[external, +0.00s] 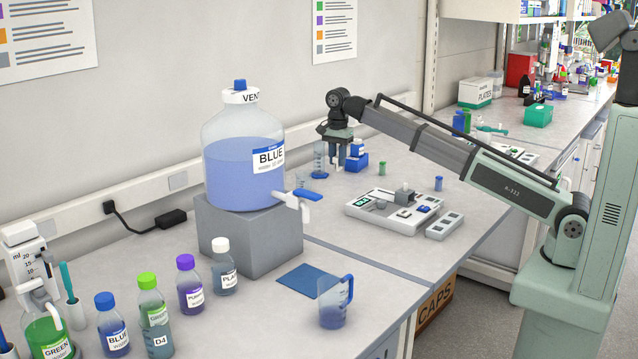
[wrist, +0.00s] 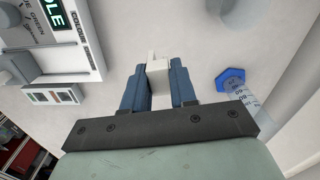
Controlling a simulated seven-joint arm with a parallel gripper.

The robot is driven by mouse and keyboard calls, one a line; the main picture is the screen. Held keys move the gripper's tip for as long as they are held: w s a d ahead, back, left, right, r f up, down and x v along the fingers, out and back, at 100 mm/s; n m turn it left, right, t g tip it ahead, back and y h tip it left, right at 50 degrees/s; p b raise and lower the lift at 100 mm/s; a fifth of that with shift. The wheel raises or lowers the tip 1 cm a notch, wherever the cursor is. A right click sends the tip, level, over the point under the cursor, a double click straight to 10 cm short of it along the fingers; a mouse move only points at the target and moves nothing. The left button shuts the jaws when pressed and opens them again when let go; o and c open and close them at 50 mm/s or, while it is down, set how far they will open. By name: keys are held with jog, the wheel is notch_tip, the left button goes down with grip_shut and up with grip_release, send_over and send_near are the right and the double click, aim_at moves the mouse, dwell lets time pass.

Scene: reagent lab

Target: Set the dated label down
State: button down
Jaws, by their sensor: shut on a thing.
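In the external view the label cannot be made out. Whether it touches the bench cannot be told.
The measuring cylinder's blue base (wrist: 231,78) is close right of the fingers in the wrist view. A white device (external: 392,209) stands in front of my gripper. A large blue carboy (external: 236,172) stands on a grey block at left.

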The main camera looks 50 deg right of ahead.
jog(key=s+d+r+m, duration=0.1)
jog(key=s+d+m, duration=0.15)
jog(key=d, duration=0.85)
jog(key=s+d+r+m, duration=0.1)
jog(key=s+d, duration=0.2)
jog(key=d, duration=0.8)
jog(key=shift+n, duration=0.85)
jog(key=shift+s+f, duration=0.4)
jog(key=shift+f, duration=1.4)
jog(key=shift+s+f, duration=0.45)
jog(key=shift+f, duration=1.4)
jog(key=shift+s+f, duration=0.4)
jog(key=shift+f, duration=1.4)
jog(key=shift+f, duration=0.15)
jog(key=c, duration=0.9)
grip_release()
